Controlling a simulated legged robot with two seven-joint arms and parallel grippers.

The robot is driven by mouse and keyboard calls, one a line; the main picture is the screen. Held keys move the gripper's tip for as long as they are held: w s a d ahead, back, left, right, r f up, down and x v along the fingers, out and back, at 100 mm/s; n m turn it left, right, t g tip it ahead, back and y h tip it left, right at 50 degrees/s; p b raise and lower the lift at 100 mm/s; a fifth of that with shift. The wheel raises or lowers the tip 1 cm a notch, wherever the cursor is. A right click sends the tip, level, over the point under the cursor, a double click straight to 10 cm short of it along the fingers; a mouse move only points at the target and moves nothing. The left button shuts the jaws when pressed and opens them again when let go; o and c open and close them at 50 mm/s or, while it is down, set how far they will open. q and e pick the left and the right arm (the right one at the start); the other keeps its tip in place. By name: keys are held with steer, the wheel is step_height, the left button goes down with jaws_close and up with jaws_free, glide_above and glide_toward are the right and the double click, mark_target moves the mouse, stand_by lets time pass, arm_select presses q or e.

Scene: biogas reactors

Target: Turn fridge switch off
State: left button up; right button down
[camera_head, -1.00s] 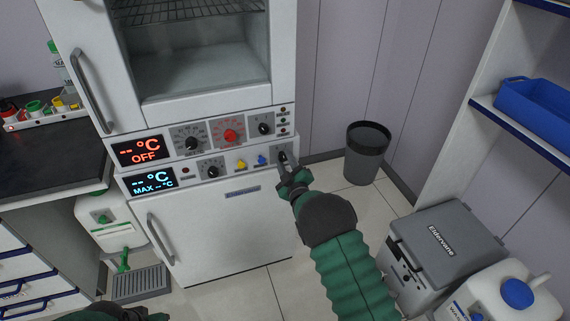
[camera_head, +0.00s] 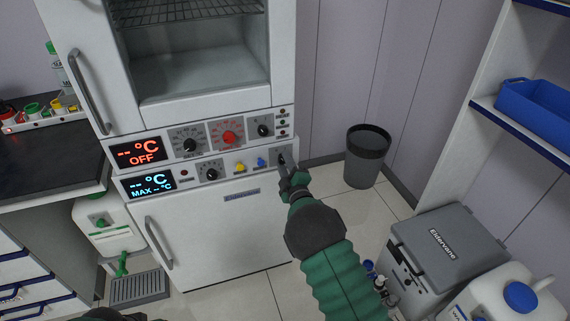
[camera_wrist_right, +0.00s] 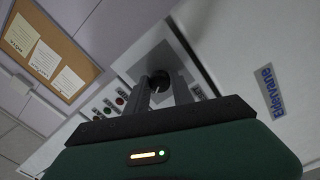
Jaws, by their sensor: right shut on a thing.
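The fridge (camera_head: 215,235) is the white lower unit with a closed door. Its panel has a lit cyan display (camera_head: 148,183) reading "--°C MAX --°C". The fridge switch (camera_head: 281,159) is a dark knob on a grey plate at the panel's right end. My right gripper (camera_head: 285,168) is shut on this switch. In the right wrist view the dark knob (camera_wrist_right: 159,82) sits between the fingertips, partly hidden by them. My left arm shows only as a dark green sliver at the bottom left edge; its jaws cannot be made out.
Above is an oven-like unit with a red display (camera_head: 139,152) reading "OFF" and several knobs. A grey bin (camera_head: 366,157) stands right of the fridge. A grey Eldervane box (camera_head: 443,245) and a white canister (camera_head: 500,295) stand at lower right.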

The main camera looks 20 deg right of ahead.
steer(key=shift+a, duration=0.2)
steer(key=c, duration=1.4)
jaws_free()
steer(key=shift+f, duration=0.1)
steer(key=shift+c, duration=0.2)
steer(key=o, duration=0.3)
steer(key=shift+a, duration=0.1)
steer(key=shift+o, duration=0.2)
steer(key=shift+s, duration=0.35)
steer(key=s+p, duration=0.2)
steer(key=s, duration=1.4)
steer(key=shift+f, duration=0.3)
